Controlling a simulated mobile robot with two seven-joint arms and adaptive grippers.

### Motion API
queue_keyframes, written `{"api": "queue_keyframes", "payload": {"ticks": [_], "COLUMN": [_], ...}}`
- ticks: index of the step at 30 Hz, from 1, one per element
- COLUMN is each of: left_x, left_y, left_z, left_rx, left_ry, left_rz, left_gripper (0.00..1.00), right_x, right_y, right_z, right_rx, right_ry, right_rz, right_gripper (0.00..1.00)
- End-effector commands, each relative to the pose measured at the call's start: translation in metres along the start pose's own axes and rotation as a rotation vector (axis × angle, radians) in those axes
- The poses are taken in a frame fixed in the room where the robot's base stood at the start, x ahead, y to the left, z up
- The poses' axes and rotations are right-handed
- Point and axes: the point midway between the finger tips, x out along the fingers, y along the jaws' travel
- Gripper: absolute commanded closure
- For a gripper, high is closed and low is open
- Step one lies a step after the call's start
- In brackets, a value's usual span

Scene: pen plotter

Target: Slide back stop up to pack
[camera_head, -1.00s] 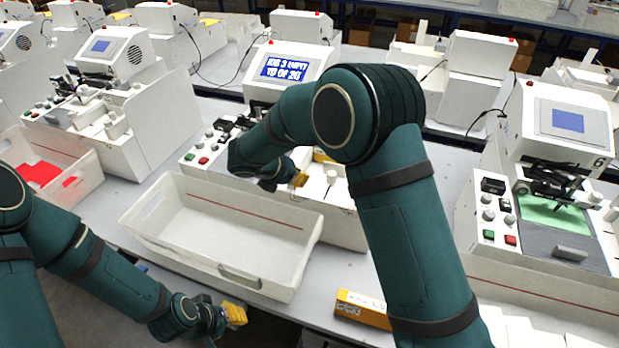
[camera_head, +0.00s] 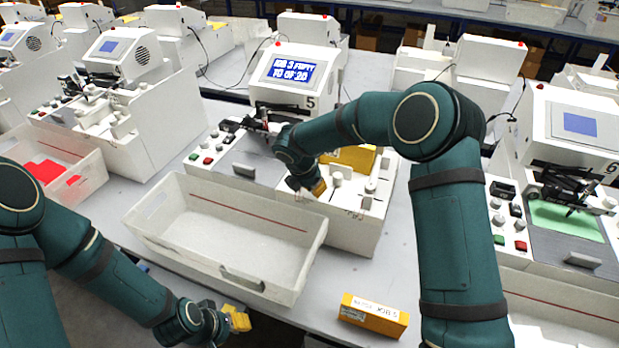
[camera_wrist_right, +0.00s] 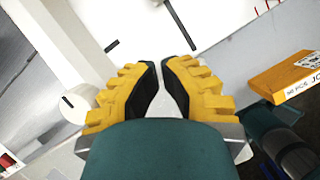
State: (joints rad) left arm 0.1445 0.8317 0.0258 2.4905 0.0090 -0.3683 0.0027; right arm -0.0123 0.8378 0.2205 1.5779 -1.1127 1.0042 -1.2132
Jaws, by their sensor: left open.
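The plotter numbered 5 stands at centre in the head view. A yellow pack (camera_head: 352,158) lies on its right part, partly hidden by my right arm. A white knob (camera_head: 341,177) stands just in front of it; I cannot tell whether it belongs to the back stop. My right gripper (camera_head: 319,187) points down over the machine's front, left of the knob. In the right wrist view its yellow fingers (camera_wrist_right: 160,72) are close together with a narrow gap and nothing seen between them. My left gripper (camera_head: 238,320) is open and empty, low in front of the white bin.
A white bin (camera_head: 158,238) stands in front of the plotter. An orange box (camera_head: 373,314) lies on the bench to its right and shows in the right wrist view (camera_wrist_right: 288,77). Neighbouring plotters stand left and right. Plotter 5's screen (camera_head: 290,70) is lit.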

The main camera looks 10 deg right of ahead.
Motion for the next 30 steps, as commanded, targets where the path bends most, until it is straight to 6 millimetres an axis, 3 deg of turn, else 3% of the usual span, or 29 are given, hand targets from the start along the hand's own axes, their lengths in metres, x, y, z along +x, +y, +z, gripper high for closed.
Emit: {"api": "queue_keyframes", "payload": {"ticks": [2,6,10,30], "left_x": [0.001,-0.004,-0.005,-0.01], "left_y": [0.0,0.001,0.002,0.003], "left_z": [0.0,-0.001,-0.001,-0.001], "left_rx": [0.0,0.0,0.0,0.0], "left_ry": [0.0,0.0,0.0,0.0], "left_rz": [0.0,0.0,0.001,0.002], "left_gripper": [0.53,0.53,0.53,0.53], "right_x": [0.016,0.02,0.024,0.029], "right_y": [-0.001,-0.001,0.0,0.004], "right_z": [-0.001,0.023,0.032,0.047], "right_rx": [-0.001,0.004,0.002,0.002], "right_ry": [0.001,0.0,0.001,-0.002], "right_rz": [-0.002,0.0,0.0,-0.001], "right_gripper": [1.0,1.0,1.0,1.0]}}
